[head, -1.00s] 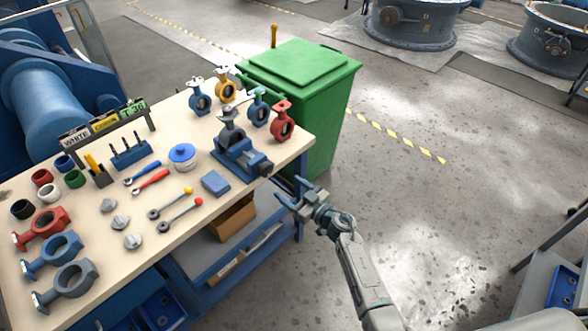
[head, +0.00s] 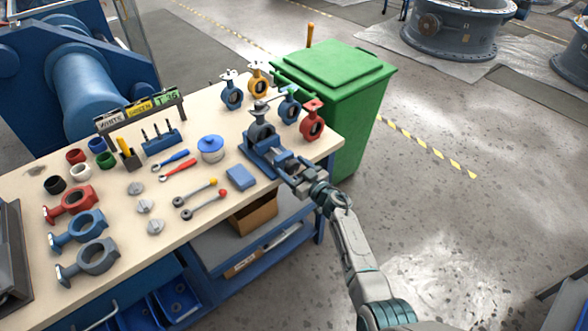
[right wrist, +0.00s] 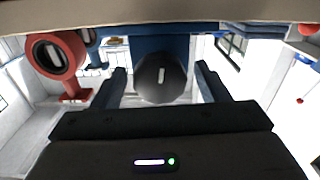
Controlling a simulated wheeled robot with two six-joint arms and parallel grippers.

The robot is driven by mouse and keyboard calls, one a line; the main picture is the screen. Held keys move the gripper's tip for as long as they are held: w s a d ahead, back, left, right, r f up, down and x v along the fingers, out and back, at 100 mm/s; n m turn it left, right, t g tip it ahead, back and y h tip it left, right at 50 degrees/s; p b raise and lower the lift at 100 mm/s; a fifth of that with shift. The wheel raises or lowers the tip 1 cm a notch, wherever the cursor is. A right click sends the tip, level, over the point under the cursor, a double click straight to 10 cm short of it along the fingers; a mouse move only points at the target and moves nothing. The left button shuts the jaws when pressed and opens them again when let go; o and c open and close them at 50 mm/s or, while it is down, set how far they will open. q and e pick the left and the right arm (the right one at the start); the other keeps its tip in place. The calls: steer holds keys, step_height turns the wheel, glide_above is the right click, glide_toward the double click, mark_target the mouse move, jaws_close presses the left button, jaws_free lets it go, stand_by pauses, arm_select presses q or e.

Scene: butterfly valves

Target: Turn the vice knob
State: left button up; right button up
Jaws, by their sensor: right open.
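The blue vice (head: 258,152) stands at the right front corner of the workbench, with a dark grey butterfly valve (head: 260,124) in it. The dark round vice knob (right wrist: 160,80) shows in the right wrist view, with a light slot mark at its middle. My right gripper (head: 296,177) is at the vice's front end; it is open. In the right wrist view its two fingers (right wrist: 161,72) stand on either side of the knob, with gaps visible to both. The gripper hides the knob in the head view. My left gripper is out of view.
Red (head: 312,122), blue (head: 290,105) and yellow (head: 258,80) valves stand behind the vice. A green bin (head: 340,85) stands close behind the bench's right end. The floor to the right is clear.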

steer(key=c, duration=1)
